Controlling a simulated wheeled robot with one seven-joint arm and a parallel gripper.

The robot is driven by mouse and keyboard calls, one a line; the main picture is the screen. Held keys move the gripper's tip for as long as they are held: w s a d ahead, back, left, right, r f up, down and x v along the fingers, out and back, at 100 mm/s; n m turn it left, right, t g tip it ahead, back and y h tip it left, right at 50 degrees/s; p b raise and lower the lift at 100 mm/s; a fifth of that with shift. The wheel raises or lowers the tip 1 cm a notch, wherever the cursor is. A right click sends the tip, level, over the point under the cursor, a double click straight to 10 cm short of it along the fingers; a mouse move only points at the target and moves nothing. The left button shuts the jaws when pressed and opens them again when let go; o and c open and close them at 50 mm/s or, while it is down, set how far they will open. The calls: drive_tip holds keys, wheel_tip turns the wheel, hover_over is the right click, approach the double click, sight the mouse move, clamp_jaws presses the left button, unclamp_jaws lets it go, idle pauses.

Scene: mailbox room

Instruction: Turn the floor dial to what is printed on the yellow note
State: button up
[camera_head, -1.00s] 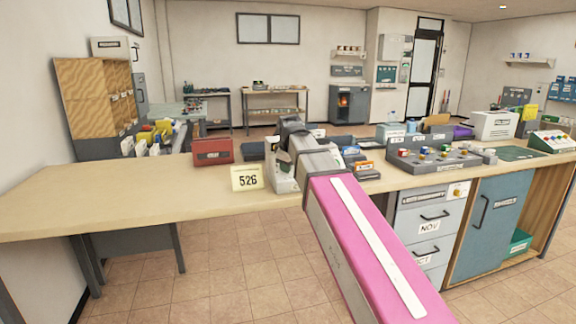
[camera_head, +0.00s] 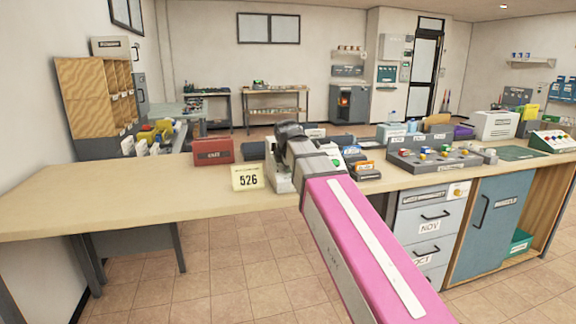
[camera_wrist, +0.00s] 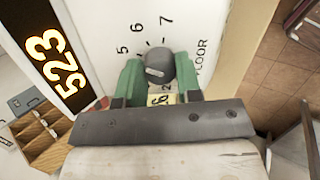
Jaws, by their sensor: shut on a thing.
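The grey floor dial (camera_wrist: 159,66) is on a white panel (camera_wrist: 107,18) in the wrist view. The numbers 5, 6 and 7 and the word FLOOR are printed around it. The dial has a pale line on its face; I cannot tell exactly which number it points to. My gripper (camera_wrist: 157,76) has its green fingers shut on either side of the dial. A lit orange display (camera_wrist: 53,57) beside the panel reads 523. The yellow note (camera_head: 247,177) stands on the counter in the head view and reads 526. In the head view my arm hides the dial.
A red box (camera_head: 213,151) stands on the counter (camera_head: 110,195) behind the note. To the right of my arm are a grey panel with coloured knobs (camera_head: 434,160) and several small trays. The left end of the counter is clear.

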drive_tip(key=shift+n, duration=0.5)
drive_tip(key=o, duration=0.9)
drive_tip(key=shift+o, duration=0.2)
drive_tip(key=shift+s, duration=0.1)
drive_tip(key=v, duration=1)
drive_tip(key=shift+s+r, duration=0.25)
